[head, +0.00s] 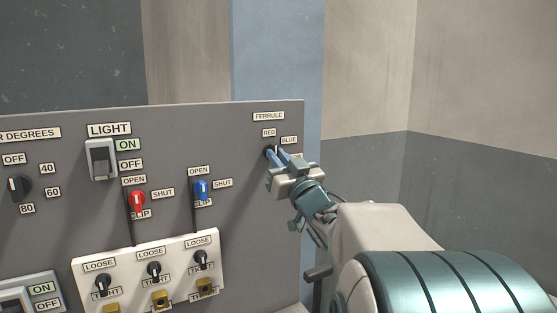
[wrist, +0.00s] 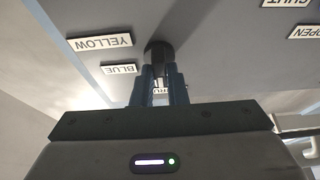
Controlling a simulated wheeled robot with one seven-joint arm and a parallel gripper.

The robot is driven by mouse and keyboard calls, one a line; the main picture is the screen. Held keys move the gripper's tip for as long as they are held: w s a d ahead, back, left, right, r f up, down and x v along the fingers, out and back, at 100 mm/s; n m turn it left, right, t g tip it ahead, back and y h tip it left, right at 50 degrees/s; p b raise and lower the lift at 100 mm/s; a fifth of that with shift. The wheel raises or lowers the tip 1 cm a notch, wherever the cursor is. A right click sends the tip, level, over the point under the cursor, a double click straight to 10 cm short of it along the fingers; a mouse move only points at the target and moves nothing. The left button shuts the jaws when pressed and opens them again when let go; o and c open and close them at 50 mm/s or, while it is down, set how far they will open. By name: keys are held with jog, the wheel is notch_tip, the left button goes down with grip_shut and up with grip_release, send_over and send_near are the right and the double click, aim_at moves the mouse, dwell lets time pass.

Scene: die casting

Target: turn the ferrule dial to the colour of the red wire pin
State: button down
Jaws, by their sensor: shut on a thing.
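The ferrule dial (head: 267,151) is a small black knob near the panel's right edge. Its RED label (head: 268,132) is above it and its BLUE label (head: 289,140) is at the upper right. My gripper (head: 275,156) is shut on the dial, its blue fingers reaching in from the lower right. In the wrist view, which is upside down, the dial (wrist: 158,53) sits between the fingers (wrist: 159,84). The YELLOW label (wrist: 102,43) and BLUE label (wrist: 119,69) are to its left. The dial's pointer is hidden. I cannot make out a red wire pin.
The grey panel (head: 255,215) also carries a LIGHT switch (head: 102,160), a red clip lever (head: 137,201), a blue clip lever (head: 201,190) and a degrees dial (head: 18,189). A white block (head: 128,250) with black knobs juts out below. Space right of the panel is open.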

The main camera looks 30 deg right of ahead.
jog(key=c, duration=1.4)
grip_release()
jog(key=shift+c, duration=0.2)
jog(key=b+v, duration=0.2)
jog(key=v, duration=1.1)
jog(key=shift+s+f+b, duration=0.2)
jog(key=shift+s+b, duration=0.2)
jog(key=shift+w, duration=0.1)
